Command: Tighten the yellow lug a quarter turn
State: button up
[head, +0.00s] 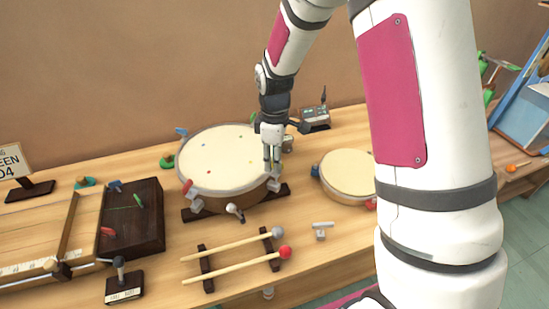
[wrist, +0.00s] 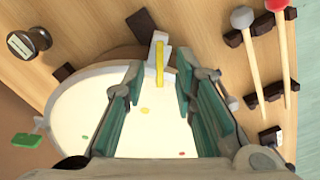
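The yellow lug (wrist: 160,63) shows in the wrist view as a narrow yellow bar at the rim of the large round drum (wrist: 80,115), beside a pale bracket. My gripper (wrist: 160,64) is open, with one finger on each side of the lug; whether either touches it I cannot tell. In the head view my gripper (head: 272,167) points down at the right side of the large drum (head: 222,155), above a grey bracket (head: 275,185). The yellow lug is not clearly visible there, probably hidden by my gripper.
Two mallets (head: 235,246) lie on dark rests in front of the drum. A pale T-shaped piece (head: 322,229) lies to their right. A smaller drum (head: 347,172) stands right of the gripper, and a small device (head: 314,118) behind. A dark wooden box (head: 135,220) is at left.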

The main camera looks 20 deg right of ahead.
grip_shut()
jog(key=shift+m, duration=0.3)
jog(key=m, duration=0.3)
jog(key=shift+w+d+m, duration=0.1)
jog(key=shift+m, duration=0.2)
jog(key=m, duration=0.3)
jog(key=shift+m, duration=0.4)
jog(key=shift+d+m+p, duration=0.15)
jog(key=shift+m+p, duration=0.15)
jog(key=shift+m, duration=2.1)
jog(key=shift+d+m+p, duration=0.1)
jog(key=shift+m+p, duration=0.15)
jog(key=shift+m, duration=2.15)
